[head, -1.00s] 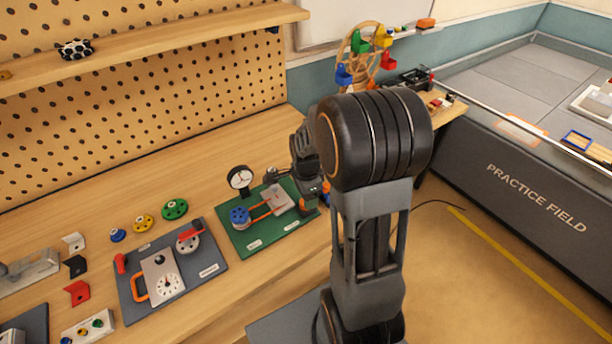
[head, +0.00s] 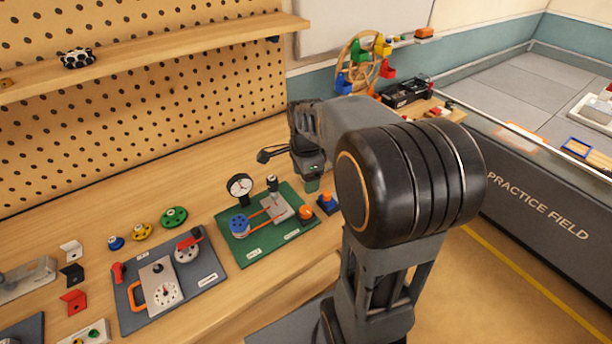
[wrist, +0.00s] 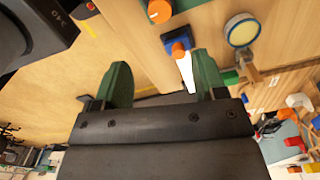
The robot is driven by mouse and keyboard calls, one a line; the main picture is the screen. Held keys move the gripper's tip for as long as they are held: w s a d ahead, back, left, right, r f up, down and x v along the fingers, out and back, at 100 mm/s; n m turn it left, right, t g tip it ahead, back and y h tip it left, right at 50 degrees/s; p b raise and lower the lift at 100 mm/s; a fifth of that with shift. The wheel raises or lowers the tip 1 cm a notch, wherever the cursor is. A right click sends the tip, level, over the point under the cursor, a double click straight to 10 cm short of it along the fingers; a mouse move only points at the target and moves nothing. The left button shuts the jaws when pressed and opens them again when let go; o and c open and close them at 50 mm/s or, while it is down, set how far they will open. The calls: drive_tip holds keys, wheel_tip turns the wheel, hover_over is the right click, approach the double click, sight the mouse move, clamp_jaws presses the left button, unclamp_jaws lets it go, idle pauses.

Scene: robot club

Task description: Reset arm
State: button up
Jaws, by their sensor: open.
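My arm rises on the right of the head view and bends over toward the bench. My gripper (head: 312,184) hangs above the bench, just behind the right end of the green board (head: 272,248). In the wrist view my gripper (wrist: 162,78) shows two green fingers spread apart with nothing between them. The green board holds a dial gauge (head: 240,186), a blue pulley (head: 239,225), a small lever (head: 273,186) and an orange knob (head: 306,213). A blue block with an orange button (head: 327,203) stands at the board's right.
A dark board (head: 200,276) with a white dial panel lies left of the green board. Several coloured wheels and brackets lie behind and left of it. A wooden wheel with coloured buckets (head: 362,68) stands at the back. The practice field wall (head: 540,200) is at right.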

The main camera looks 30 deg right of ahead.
idle(0.3)
drive_tip(key=s+a+r+n+t, duration=0.4)
drive_tip(key=s+a+n, duration=0.4)
drive_tip(key=n, duration=1.1)
drive_tip(key=shift+s, duration=1.05)
drive_tip(key=shift+r, duration=0.1)
drive_tip(key=shift+c, duration=0.2)
